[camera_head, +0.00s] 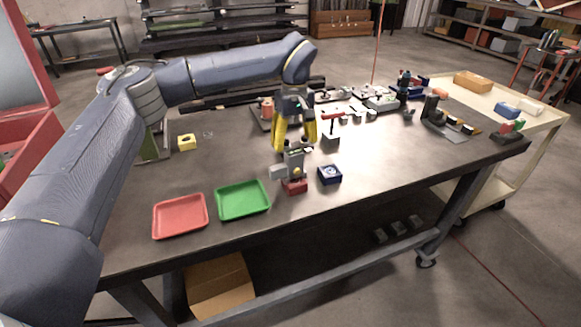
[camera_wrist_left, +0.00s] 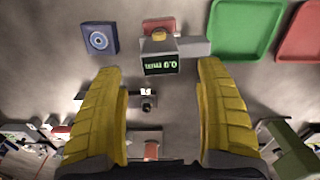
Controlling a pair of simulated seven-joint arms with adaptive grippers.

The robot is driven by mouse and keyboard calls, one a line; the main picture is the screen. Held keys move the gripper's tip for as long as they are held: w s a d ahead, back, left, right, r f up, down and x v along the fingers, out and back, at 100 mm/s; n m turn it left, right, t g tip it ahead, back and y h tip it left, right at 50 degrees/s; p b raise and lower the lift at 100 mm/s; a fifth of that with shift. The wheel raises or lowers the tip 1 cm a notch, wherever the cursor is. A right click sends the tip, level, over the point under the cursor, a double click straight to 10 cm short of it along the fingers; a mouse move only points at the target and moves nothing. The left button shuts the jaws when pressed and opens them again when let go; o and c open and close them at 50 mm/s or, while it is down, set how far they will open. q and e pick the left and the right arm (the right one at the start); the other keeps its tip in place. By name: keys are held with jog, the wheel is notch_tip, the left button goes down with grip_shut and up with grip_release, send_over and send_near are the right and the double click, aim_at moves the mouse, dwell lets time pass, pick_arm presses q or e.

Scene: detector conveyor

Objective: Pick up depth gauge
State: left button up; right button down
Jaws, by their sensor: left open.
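The depth gauge (camera_head: 295,163) is a grey device with a grey side piece, at a red block (camera_head: 294,187) near the table's front edge. In the left wrist view the gauge (camera_wrist_left: 160,66) shows a green readout of 0.0 mm, with the red block (camera_wrist_left: 158,24) beyond it. My left gripper (camera_head: 294,149) points down with its yellow fingers spread, at the gauge's back side. In the left wrist view the open fingers (camera_wrist_left: 158,68) lie on either side of the gauge, with visible gaps. Their exact height over it is hard to tell. My right gripper is not in view.
A blue box with a round face (camera_head: 330,174) stands close to the right. A green tray (camera_head: 243,200) and a red tray (camera_head: 180,216) lie to the left. Fixtures and small parts crowd the table behind the gripper.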

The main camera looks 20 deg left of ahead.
aim_at(294, 152)
pick_arm(q)
jog(key=shift+s+f, duration=0.15)
jog(key=shift+f, duration=2.45)
grip_shut()
